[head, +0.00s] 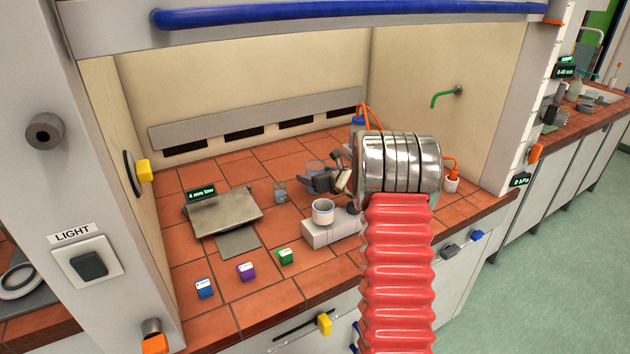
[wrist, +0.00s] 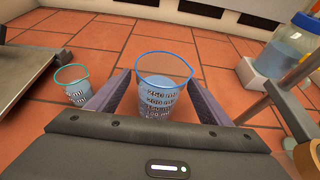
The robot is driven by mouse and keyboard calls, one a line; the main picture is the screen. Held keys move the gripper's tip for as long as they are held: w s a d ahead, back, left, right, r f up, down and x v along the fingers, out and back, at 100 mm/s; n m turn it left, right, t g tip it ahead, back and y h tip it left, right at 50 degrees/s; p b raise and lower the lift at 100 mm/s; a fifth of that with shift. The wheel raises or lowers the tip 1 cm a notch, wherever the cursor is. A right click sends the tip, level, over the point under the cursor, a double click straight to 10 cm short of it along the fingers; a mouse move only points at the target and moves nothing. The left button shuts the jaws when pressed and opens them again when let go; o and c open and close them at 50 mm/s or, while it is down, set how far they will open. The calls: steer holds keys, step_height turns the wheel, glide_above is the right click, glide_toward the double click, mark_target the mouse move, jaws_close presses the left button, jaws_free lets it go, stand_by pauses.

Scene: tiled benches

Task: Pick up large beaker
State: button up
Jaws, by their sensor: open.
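The large beaker (wrist: 163,86) is clear with a blue rim, printed volume marks and pale liquid inside. In the wrist view it stands upright on the tiles between the two fingers of my gripper (wrist: 163,95). The fingers are open on either side of it. I cannot tell whether either finger touches the glass. In the head view my gripper (head: 322,182) is inside the fume hood, and the large beaker (head: 315,166) shows partly behind it. A smaller beaker (wrist: 74,86) with a green rim stands to the left; it also shows in the head view (head: 280,192).
A white pot (head: 323,211) stands on a grey block (head: 318,235) in front of my gripper. A metal plate device (head: 222,212) lies left. Blue, purple and green small boxes (head: 247,271) line the front. A blue-lidded bottle (wrist: 288,50) is at the right. Tiles behind the beaker are clear.

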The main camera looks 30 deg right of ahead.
steer(key=shift+x, duration=2.3)
steer(key=shift+s+a+f, duration=0.1)
steer(key=shift+f, duration=0.05)
steer(key=shift+c, duration=0.6)
steer(key=c, duration=1.2)
